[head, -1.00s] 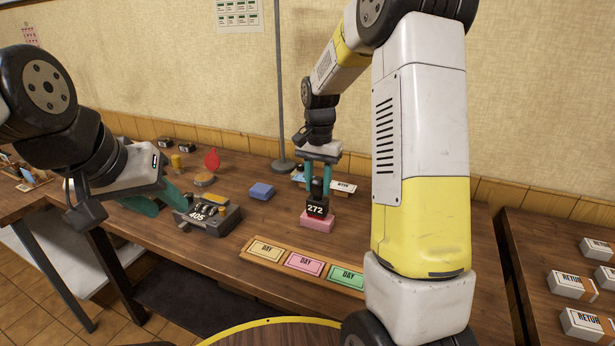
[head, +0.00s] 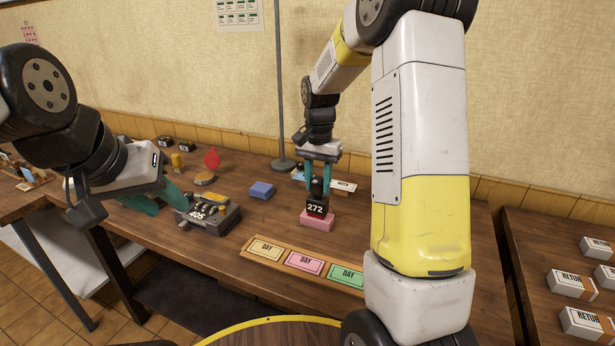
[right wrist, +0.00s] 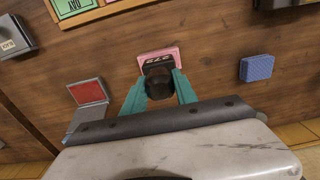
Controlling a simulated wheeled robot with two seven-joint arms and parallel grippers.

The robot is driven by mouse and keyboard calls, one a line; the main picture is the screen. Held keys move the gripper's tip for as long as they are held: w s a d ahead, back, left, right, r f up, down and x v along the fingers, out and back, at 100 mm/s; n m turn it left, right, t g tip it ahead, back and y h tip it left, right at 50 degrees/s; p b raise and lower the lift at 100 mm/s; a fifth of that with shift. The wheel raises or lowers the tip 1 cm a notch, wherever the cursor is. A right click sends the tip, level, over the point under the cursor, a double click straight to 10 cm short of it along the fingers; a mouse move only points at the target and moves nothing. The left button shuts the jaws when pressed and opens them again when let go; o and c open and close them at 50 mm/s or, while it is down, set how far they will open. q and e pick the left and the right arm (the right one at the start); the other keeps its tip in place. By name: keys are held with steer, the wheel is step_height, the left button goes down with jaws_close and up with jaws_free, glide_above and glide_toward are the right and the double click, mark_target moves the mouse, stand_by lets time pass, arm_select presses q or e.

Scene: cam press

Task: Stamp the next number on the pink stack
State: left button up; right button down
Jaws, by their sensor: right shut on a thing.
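A black number stamp (head: 317,207) showing 272 is upright in my right gripper (head: 326,180), whose teal fingers are shut on it. The stamp is directly over the pink stack (head: 317,223), on it or barely above; I cannot tell which. In the right wrist view the stamp's round dark top (right wrist: 158,85) sits between the fingers, with the pink stack (right wrist: 158,54) showing past it. My left gripper (head: 158,200) has its teal fingers apart, beside a grey device (head: 218,220) marked 405, and appears empty.
A tray (head: 250,252) with yellow, pink and green DAY cards lies in front of the stack. A blue block (head: 262,191) is to the stack's left. A red ink pad (right wrist: 88,92) shows in the right wrist view. A pole base (head: 284,165) stands behind.

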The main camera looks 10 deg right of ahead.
steer(key=shift+r, duration=3.55)
